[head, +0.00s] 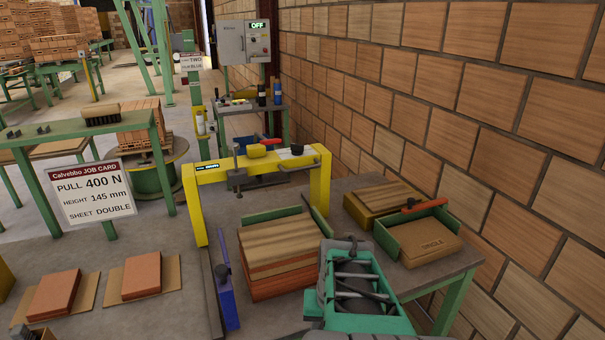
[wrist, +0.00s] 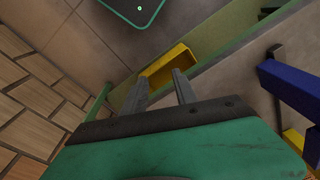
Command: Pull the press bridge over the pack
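The yellow press bridge (head: 212,173) spans the table behind the pack, with one leg at the left and one at the right. A dark screw and a grey bar show on its beam, with a small lit display. The pack (head: 285,285) is a stack of reddish sheets under a striped wooden board, in front of the bridge. My green arm end shows at the pack's near right; its fingertips cannot be made out there. In the wrist view my gripper (wrist: 160,85) has its two grey fingers apart with nothing held between them. A yellow piece lies beyond them; which part it is, I cannot tell.
A blue upright piece (head: 226,295) with a black knob stands left of the pack. A job card (head: 95,193) reads 400 N, 145 mm, DOUBLE. Reddish tiles (head: 142,275) lie at left.

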